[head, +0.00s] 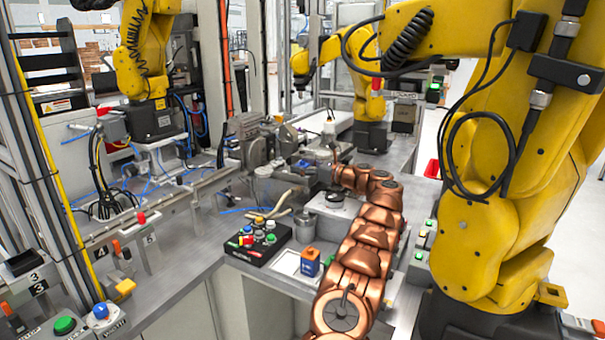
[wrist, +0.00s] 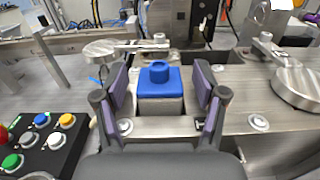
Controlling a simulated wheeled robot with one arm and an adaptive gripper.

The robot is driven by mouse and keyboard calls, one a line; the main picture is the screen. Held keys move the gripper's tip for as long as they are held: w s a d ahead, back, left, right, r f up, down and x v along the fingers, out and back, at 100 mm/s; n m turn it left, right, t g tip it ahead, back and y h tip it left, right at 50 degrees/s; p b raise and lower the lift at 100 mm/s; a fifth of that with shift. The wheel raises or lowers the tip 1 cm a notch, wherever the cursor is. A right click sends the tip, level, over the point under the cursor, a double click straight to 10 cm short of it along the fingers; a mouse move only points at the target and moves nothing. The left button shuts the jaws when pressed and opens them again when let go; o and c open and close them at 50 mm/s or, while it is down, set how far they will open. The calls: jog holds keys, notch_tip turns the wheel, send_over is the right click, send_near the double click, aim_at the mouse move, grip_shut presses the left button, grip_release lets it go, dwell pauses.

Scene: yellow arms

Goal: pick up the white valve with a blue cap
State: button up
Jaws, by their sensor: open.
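The valve (wrist: 161,103) is in the middle of the wrist view, with a pale grey-white block body and a blue cap (wrist: 160,77) topped by a round knob. It stands upright on a metal surface. My gripper (wrist: 161,88) is open, with one purple-padded finger on each side of the valve in the picture. Gaps show between both pads and the valve, and I see no contact. In the head view I cannot clearly make out the valve or my fingers beyond my copper-coloured arm.
A black button box (head: 258,242) stands left of my arm; it also shows in the wrist view (wrist: 65,157). A blue-and-orange box (head: 310,262) sits nearby. Metal discs (wrist: 298,87) flank the valve. A large yellow robot arm (head: 500,205) stands close on the right.

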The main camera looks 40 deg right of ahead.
jog(key=shift+c, duration=0.4)
jog(key=c, duration=1.2)
jog(key=shift+r+p, duration=4)
jog(key=shift+r, duration=5.05)
